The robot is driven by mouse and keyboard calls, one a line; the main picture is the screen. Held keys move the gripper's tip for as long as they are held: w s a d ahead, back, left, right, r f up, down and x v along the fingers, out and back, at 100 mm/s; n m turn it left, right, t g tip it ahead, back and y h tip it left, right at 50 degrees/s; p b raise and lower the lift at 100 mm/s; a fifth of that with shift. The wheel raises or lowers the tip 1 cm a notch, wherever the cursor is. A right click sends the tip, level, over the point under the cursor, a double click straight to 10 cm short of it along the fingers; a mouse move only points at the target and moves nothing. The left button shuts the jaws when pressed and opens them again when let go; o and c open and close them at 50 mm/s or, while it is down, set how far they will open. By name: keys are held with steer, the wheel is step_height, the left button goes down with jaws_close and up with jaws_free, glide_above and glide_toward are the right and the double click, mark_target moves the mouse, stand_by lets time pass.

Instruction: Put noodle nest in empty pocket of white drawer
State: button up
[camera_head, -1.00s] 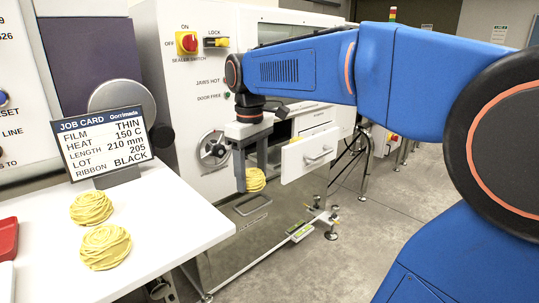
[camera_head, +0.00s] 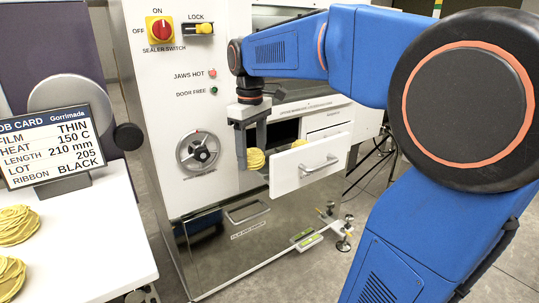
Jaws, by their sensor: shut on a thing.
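My gripper (camera_head: 252,150) points down in front of the white machine, just left of the open white drawer (camera_head: 311,162). It is shut on a yellow noodle nest (camera_head: 256,159), which shows between and beside the fingers. The nest is close to the drawer's left end; I cannot tell whether they touch. Two more noodle nests lie on the white table, one (camera_head: 17,225) behind the other (camera_head: 9,277), both cut by the left edge.
A job card (camera_head: 52,143) stands at the back of the white table (camera_head: 100,235). The machine front carries a red sealer switch (camera_head: 160,29), a lock and a round handwheel (camera_head: 198,150). Below the drawer is a lower steel panel (camera_head: 215,258).

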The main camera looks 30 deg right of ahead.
steer(key=shift+w+d+f, duration=0.6)
steer(key=shift+w+d, duration=0.95)
steer(key=shift+d, duration=0.3)
steer(key=shift+w+d+f, duration=0.65)
steer(key=shift+w+d, duration=0.85)
steer(key=shift+d, duration=0.4)
steer(key=shift+w+d+f, duration=0.6)
steer(key=shift+w+d, duration=0.95)
steer(key=shift+d, duration=0.3)
steer(key=shift+w+d+f, duration=0.15)
steer(key=shift+f, duration=1.55)
steer(key=shift+f, duration=0.1)
steer(key=o, duration=1.1)
step_height(320, 180, up, 12)
